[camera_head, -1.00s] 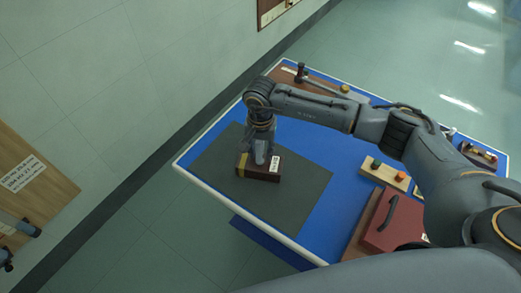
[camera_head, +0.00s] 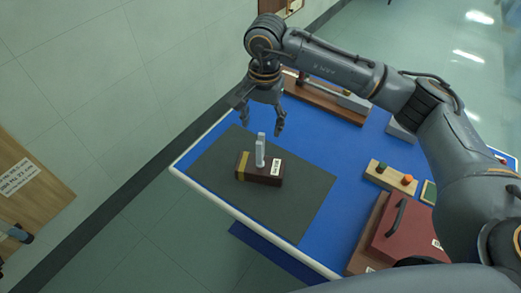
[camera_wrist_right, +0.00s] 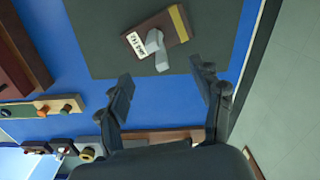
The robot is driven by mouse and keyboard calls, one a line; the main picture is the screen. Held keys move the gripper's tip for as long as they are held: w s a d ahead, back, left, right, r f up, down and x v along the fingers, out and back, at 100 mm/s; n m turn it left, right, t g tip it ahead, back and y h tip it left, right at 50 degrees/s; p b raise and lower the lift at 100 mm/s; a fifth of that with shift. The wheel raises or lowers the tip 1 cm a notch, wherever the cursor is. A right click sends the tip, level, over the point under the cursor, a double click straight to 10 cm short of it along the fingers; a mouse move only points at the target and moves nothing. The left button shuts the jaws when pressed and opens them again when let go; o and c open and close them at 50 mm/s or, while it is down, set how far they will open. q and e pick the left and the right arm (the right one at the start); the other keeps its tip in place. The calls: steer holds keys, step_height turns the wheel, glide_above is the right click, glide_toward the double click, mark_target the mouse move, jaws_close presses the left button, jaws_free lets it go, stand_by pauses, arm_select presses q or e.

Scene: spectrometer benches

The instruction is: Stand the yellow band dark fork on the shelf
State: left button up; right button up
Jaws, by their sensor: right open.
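The dark fork is a dark brown block (camera_head: 265,174) with a yellow band at its left end, a white label and a pale grey upright prong piece (camera_head: 260,150) on top. It rests on the dark grey mat (camera_head: 312,188) on the blue table. It also shows in the right wrist view (camera_wrist_right: 172,28), ahead of the fingers. My right gripper (camera_head: 261,118) is open and empty, above and behind the fork, apart from it. In the wrist view its two fingers (camera_wrist_right: 162,86) are spread wide. I cannot identify the shelf.
A red case (camera_head: 405,230) with a handle lies at the table's front right. A wooden strip (camera_head: 390,178) with green and orange knobs is behind it. A brown rail (camera_head: 325,100) lies at the back. The mat around the fork is clear.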

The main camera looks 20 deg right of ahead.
mark_target(261, 138)
step_height(261, 138, down, 6)
steer(key=m+y, duration=0.1)
steer(key=m, duration=0.4)
steer(key=m+t, duration=0.1)
steer(key=m, duration=0.4)
steer(key=m+y+b, duration=0.1)
steer(key=m, duration=0.5)
steer(key=shift+s+a+r+y, duration=0.1)
steer(key=shift+s+r+y, duration=0.1)
steer(key=shift+y, duration=0.1)
steer(key=p+x, duration=0.2)
steer(key=x, duration=0.3)
steer(key=shift+s, duration=0.15)
steer(key=shift+f, duration=0.2)
steer(key=shift+r+t, duration=0.1)
steer(key=shift+t, duration=0.2)
jaws_close()
